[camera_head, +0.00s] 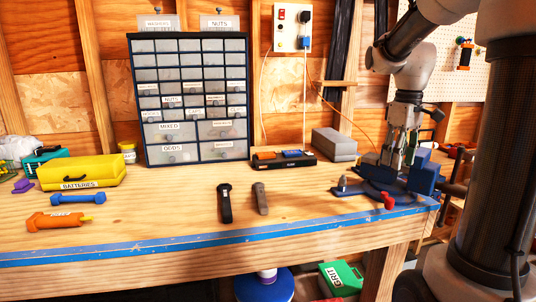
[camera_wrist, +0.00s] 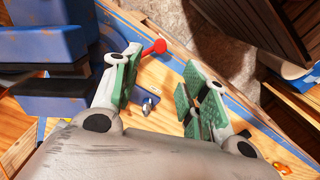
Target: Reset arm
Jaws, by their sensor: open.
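My gripper (camera_head: 397,155) hangs pointing down over the right end of the workbench, above and beside a blue vise (camera_head: 425,178). In the wrist view my gripper (camera_wrist: 160,95) shows two green-padded fingers spread apart with nothing between them. The vise's blue body (camera_wrist: 50,40) fills the upper left of that view. A red knob (camera_wrist: 156,47) shows behind the left finger, and a small metal bolt (camera_wrist: 147,106) shows between the fingers. The red knob also shows in the head view (camera_head: 388,200). Whether a finger touches the vise cannot be told.
The bench (camera_head: 150,215) holds a yellow batteries case (camera_head: 80,172), an orange tool (camera_head: 58,220), a blue tool (camera_head: 77,199), a black tool (camera_head: 224,204), a charger (camera_head: 284,160) and a grey block (camera_head: 334,144). A drawer cabinet (camera_head: 190,98) stands behind.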

